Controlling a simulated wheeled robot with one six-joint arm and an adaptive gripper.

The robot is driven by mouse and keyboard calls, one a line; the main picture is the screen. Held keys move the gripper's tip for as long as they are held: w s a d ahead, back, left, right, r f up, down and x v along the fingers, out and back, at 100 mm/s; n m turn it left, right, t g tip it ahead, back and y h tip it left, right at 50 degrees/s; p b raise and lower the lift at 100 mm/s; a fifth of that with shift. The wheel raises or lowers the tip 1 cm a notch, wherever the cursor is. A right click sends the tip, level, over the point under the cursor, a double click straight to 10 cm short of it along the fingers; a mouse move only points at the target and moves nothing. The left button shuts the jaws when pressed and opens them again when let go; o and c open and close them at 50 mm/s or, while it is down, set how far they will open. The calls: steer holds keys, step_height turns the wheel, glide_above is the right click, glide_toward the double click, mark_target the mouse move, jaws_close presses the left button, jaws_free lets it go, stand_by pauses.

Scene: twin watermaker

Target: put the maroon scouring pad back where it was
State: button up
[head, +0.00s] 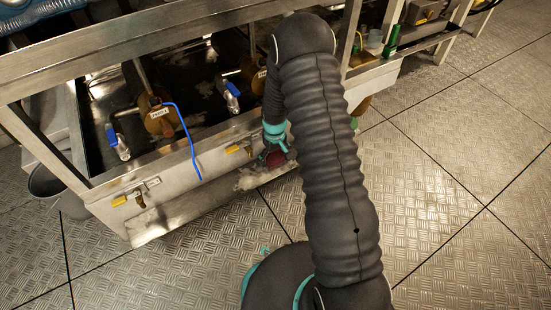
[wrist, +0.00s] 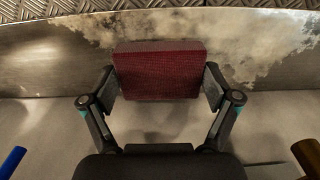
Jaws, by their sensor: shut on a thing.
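The maroon scouring pad (wrist: 160,72) is a dark red block between the fingers of my gripper (wrist: 163,85) in the wrist view. Both fingers press on its left and right ends, so the gripper is shut on it. In the head view, the pad (head: 275,158) shows as a small dark red patch below the teal part of my gripper (head: 272,147), beside the front of the metal frame. My arm hides part of that area. I cannot tell whether the pad touches the ledge behind it.
A metal ledge (wrist: 45,55) with pale, patchy residue runs behind the pad. A trough (head: 200,110) with blue-handled valves and a blue hose (head: 186,140) stands at the left. A green bottle (head: 391,40) stands at upper right. The plate floor (head: 450,200) at right is clear.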

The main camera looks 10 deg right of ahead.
steer(key=shift+f, duration=0.35)
steer(key=shift+f, duration=0.15)
steer(key=o, duration=0.8)
steer(key=shift+c, duration=0.2)
